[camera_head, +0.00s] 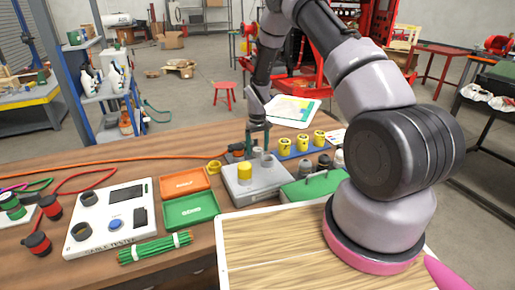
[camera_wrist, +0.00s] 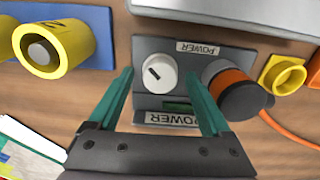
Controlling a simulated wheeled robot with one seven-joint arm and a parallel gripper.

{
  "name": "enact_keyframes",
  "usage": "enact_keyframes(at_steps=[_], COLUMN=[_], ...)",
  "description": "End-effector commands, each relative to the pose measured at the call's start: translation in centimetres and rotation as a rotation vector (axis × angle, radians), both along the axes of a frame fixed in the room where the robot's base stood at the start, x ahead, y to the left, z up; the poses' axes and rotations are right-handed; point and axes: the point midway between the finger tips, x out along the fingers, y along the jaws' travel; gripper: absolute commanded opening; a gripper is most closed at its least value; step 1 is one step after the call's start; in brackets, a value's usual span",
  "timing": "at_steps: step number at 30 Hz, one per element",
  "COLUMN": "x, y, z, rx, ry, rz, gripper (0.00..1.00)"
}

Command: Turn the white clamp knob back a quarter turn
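A round white knob (camera_wrist: 160,73) with a dark pointer mark sits on a small grey panel (camera_wrist: 147,46) labelled POWER in the wrist view. Its mark points up and to the left. My gripper (camera_wrist: 158,77) is open, with one green finger to each side of the knob in the picture. Gaps show between the fingers and the knob; I cannot tell how far above the panel the tips are. In the head view my gripper (camera_head: 258,141) points down behind the grey box (camera_head: 250,187), and the knob is not clearly seen there.
A black and orange plug (camera_wrist: 238,93) sits on the panel close to the right finger. A yellow ring (camera_wrist: 284,75) and orange cable lie beyond it. Yellow cylinders stand on a blue base (camera_wrist: 85,22) to the left. A green-lidded box (camera_head: 313,187) stands at the right.

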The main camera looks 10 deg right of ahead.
Motion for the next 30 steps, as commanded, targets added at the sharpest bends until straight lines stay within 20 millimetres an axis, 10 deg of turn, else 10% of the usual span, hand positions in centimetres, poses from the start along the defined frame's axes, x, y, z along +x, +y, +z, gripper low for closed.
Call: enact_keyframes(at_steps=[11, 30], x=[0.0, 0.0], y=[0.0, 0.0], z=[1.0, 10.7], rx=[0.000, 0.000], ry=[0.000, 0.000], rz=[-0.001, 0.000], gripper=[0.82, 0.82])
